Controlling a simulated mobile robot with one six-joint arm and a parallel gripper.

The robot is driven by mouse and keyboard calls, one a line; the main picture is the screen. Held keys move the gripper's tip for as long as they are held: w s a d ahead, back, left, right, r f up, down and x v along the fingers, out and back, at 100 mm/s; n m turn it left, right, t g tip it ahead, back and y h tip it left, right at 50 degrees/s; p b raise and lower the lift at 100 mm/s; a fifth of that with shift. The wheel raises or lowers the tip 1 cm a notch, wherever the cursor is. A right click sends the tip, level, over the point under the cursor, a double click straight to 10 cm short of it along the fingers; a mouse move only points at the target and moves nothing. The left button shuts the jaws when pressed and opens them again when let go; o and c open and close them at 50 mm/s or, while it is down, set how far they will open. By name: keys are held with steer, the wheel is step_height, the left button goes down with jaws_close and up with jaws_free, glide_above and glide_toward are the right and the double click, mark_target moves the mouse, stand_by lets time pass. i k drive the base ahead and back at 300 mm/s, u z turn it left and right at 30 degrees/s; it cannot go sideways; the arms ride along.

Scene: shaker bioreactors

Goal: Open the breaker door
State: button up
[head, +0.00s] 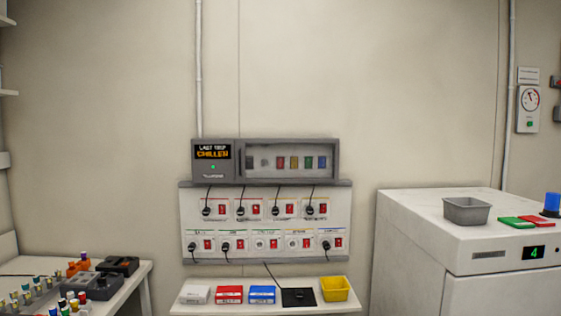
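A grey breaker box (265,142) is mounted on the wall, above a panel of plugs and switches. Its right part has a clear window that looks like the breaker door (330,160). The door appears shut. Behind it is a row of several small pieces, dark, pale, red, yellow-brown, green and blue. A display (213,152) on the left part of the box reads "LAST TRIP CHILLER", with a small green light below it. No handle can be made out clearly. My gripper is not in view.
A white plug panel (270,217) hangs below the box, with black cords. Under it a shelf (215,307) holds small boxes, a black item and a yellow bin (336,288). A white appliance (430,235) stands right, a cluttered bench (135,277) left. The wall around the box is mostly clear.

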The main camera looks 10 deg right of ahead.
mark_target(240, 145)
steer(key=i, duration=0.85)
